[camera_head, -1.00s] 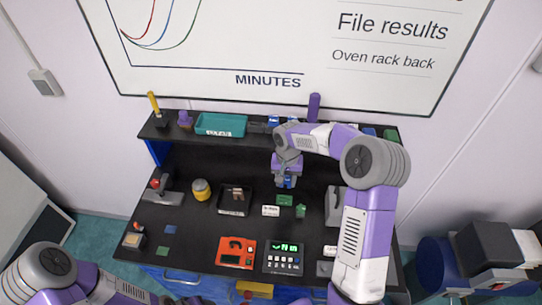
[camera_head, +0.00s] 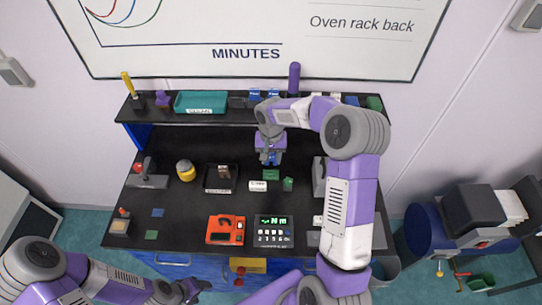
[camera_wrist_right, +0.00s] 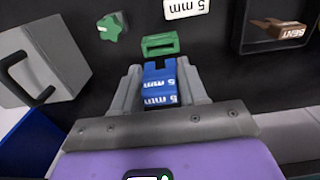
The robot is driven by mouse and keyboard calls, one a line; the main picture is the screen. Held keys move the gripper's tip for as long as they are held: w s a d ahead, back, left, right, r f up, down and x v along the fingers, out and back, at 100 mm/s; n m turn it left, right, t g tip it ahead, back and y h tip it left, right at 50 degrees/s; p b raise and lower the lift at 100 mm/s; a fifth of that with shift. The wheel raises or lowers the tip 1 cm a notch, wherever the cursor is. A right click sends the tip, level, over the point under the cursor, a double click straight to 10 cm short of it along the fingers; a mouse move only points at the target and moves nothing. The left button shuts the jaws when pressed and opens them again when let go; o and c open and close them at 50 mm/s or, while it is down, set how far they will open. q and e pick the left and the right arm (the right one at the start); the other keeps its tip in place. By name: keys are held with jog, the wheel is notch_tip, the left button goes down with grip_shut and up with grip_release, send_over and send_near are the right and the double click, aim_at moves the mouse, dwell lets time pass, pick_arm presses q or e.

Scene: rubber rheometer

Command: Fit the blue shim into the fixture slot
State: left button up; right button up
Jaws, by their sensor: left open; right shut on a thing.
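The blue shim (camera_wrist_right: 158,88), marked "5 mm", is held between the fingers of my right gripper (camera_wrist_right: 157,68). In the head view my right gripper (camera_head: 268,157) is over the middle of the black bench, and only a bit of blue shows at its tips. A green block with a dark slot (camera_wrist_right: 160,44), seemingly the fixture, lies just beyond the shim's notched end in the right wrist view. It also shows in the head view (camera_head: 271,174). The shim appears apart from it; the height gap is unclear. My left gripper (camera_head: 188,290) is open and empty at the bottom.
A white "5 mm" label (camera_wrist_right: 186,8) and a green star-shaped knob (camera_wrist_right: 112,27) are close to the green block. An orange device (camera_head: 225,230) sits in front.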

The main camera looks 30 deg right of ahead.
aim_at(271, 158)
jog(key=shift+f+b, duration=1.1)
jog(key=shift+f, duration=0.6)
jog(key=shift+b, duration=0.3)
dwell(0.3)
jog(key=shift+f+b, duration=1.3)
jog(key=shift+f, duration=0.3)
jog(key=o, duration=1.3)
jog(key=shift+c, duration=0.2)
jog(key=shift+r, duration=0.1)
notch_tip(271, 158, up, 8)
jog(key=shift+f, duration=0.25)
